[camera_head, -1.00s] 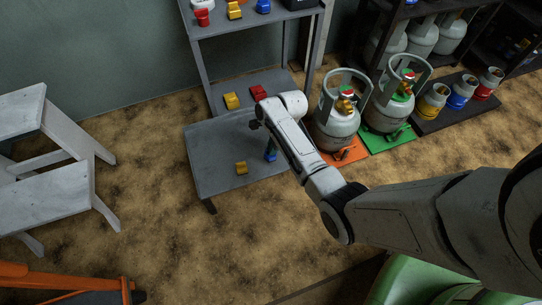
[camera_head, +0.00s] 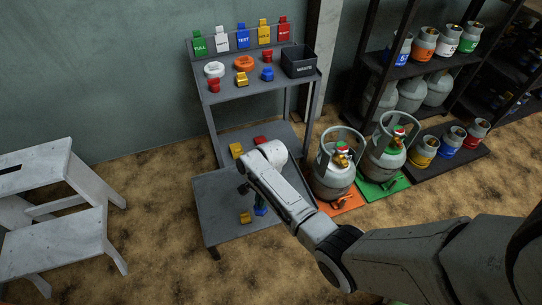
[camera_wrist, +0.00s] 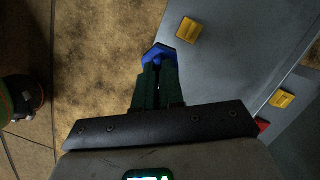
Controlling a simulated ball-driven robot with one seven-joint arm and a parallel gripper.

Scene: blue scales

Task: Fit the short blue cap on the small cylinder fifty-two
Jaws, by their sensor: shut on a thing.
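My gripper (camera_wrist: 157,68), with dark green fingers, is shut on a blue cap (camera_wrist: 157,52) in the wrist view. The fingers hide part of the cap. In the head view the blue cap (camera_head: 260,210) shows at the tips of my gripper (camera_head: 261,202), over the low grey shelf near a yellow cap (camera_head: 245,217). I cannot tell its height above the shelf. I cannot read number fifty-two on any.
The grey shelf unit's top (camera_head: 225,96) holds several caps, including another blue one (camera_head: 267,74), and a waste bin (camera_head: 299,64). Large gas cylinders (camera_head: 333,172) stand right of my gripper. A white step stool (camera_head: 60,215) stands left, with open floor between.

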